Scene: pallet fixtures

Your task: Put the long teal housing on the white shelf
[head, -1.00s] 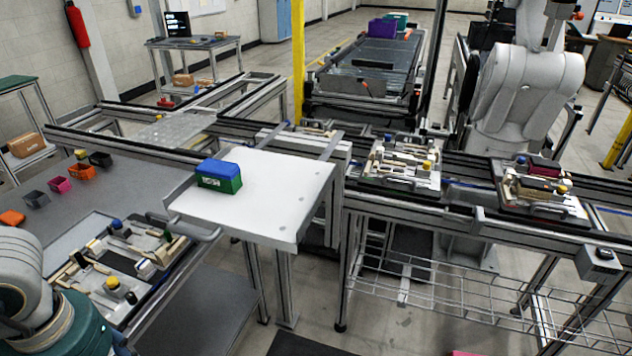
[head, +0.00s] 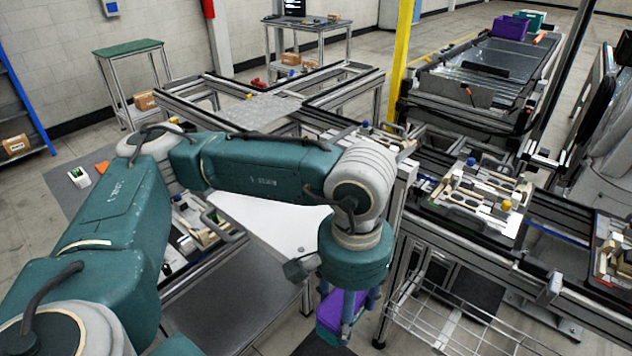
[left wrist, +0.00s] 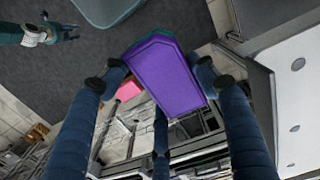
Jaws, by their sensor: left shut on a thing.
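My left gripper (head: 347,305) is shut on a long housing (head: 330,315), which shows a purple face and a teal side. In the left wrist view my left gripper (left wrist: 160,85) has its fingers around the housing (left wrist: 165,80), purple face in view with a teal edge. It is held in the air in front of the white shelf (head: 265,218), apart from it. My arm hides much of the shelf; its white edge also shows in the left wrist view (left wrist: 296,95). A small gripper, seemingly my right one (left wrist: 66,30), is too small to judge.
A fixture pallet (head: 480,195) with light parts sits on the conveyor to the right. A wire rack (head: 440,305) hangs below the conveyor. Another fixture (head: 190,225) lies left of the shelf, partly behind my arm. A yellow post (head: 402,60) stands behind.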

